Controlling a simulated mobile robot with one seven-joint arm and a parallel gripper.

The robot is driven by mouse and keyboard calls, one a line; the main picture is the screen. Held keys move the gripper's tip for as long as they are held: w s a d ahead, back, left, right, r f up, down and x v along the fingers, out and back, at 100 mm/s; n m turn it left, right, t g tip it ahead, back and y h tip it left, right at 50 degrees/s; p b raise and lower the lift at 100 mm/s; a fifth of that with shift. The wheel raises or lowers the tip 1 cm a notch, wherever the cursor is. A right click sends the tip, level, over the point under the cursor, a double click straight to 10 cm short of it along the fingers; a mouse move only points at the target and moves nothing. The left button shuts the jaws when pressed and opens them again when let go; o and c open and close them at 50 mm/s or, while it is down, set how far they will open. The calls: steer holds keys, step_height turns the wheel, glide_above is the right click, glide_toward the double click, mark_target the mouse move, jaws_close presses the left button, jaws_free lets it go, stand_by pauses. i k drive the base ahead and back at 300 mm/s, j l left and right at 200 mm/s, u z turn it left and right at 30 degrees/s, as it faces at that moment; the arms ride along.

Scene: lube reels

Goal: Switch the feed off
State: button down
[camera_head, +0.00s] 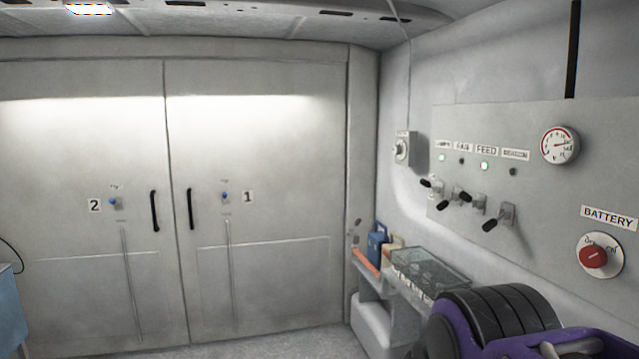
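The FEED label (487,150) is on the grey panel on the right wall. The small lamp under it (484,166) glows green. Below is a row of toggle levers with black grips. The feed lever (479,204), third from the left, has its black grip higher than those of the fan lever (450,198) and the beacon lever (507,214), which point lower. The lamps lever (437,186) at the left also sits higher. My gripper is not in view, and nothing touches the levers.
The lamps light (441,157) is green; the fan and beacon lights are dark. A gauge (560,145) and red battery knob (593,257) are to the right. A shelf with a wire basket (430,270) is below the levers. A black-and-purple object (495,325) fills the bottom right.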

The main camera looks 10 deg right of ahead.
mark_target(462, 196)
steer(key=i+j+z, duration=0.15)
steer(key=i, duration=0.4)
steer(key=i+j+z, duration=0.1)
steer(key=i, duration=0.4)
steer(key=i+j+z, duration=0.1)
steer(key=i+z, duration=0.15)
steer(key=z, duration=0.25)
steer(key=i+j+z, duration=0.2)
steer(key=z, duration=0.25)
steer(key=i+j+z, duration=0.15)
steer(key=z, duration=0.35)
steer(key=i+j+z, duration=0.1)
steer(key=j+z, duration=0.65)
steer(key=z, duration=0.2)
steer(key=k+j+z, duration=0.35)
steer(key=i+l+u, duration=0.35)
steer(key=i, duration=0.05)
